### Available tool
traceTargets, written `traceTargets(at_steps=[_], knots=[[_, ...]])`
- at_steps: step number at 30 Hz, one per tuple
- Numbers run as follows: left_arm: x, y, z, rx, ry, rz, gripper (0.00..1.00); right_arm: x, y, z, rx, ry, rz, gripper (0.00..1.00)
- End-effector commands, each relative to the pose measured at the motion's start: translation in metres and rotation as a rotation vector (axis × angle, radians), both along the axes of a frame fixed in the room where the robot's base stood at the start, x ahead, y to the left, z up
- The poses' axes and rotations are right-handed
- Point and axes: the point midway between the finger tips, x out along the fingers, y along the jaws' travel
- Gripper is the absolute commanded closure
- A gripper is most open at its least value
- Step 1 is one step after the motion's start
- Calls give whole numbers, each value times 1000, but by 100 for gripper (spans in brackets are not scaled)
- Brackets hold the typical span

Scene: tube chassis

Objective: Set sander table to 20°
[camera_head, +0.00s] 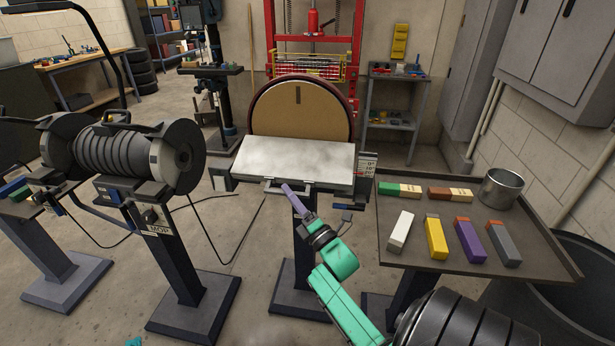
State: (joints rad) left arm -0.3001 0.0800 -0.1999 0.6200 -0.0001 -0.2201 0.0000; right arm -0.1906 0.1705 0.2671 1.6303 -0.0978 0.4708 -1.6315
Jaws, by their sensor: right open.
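The disc sander has a large round tan disc (283,110) in a dark housing on a pedestal. Its pale metal sander table (295,156) lies in front of the disc, with a bar handle (270,187) at its front edge. A small angle scale (367,167) with several marks stands at the table's right end; I cannot read which mark the table is at. My right gripper (287,188) reaches up from below to the table's front edge, right by the handle. It is open; whether it touches the handle is unclear.
A tray stand (396,258) on the right holds several coloured blocks and a metal cup (501,187). A bench grinder-like machine (125,155) stands on the left on pedestals. A red press (313,40) is behind the sander. Cables lie on the floor between the pedestals.

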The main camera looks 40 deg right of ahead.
Motion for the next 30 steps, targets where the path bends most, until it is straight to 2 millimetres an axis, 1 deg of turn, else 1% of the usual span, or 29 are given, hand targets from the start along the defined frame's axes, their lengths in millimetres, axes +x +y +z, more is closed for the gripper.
traceTargets(at_steps=[1,6,9,12,17,30], knots=[[0,0,-5,0,0,0,28,-13,1,-9,2,3,-2,53],[0,0,-13,0,0,0,28,-55,5,-26,1,5,-2,53],[0,0,-17,0,0,0,28,-76,7,-33,2,4,-2,53],[0,0,-19,0,0,0,28,-89,9,-37,1,3,-1,53],[0,0,-20,0,0,0,28,-97,10,-38,0,2,-1,53],[0,0,-19,0,0,0,28,-96,10,-38,0,2,-1,53]])
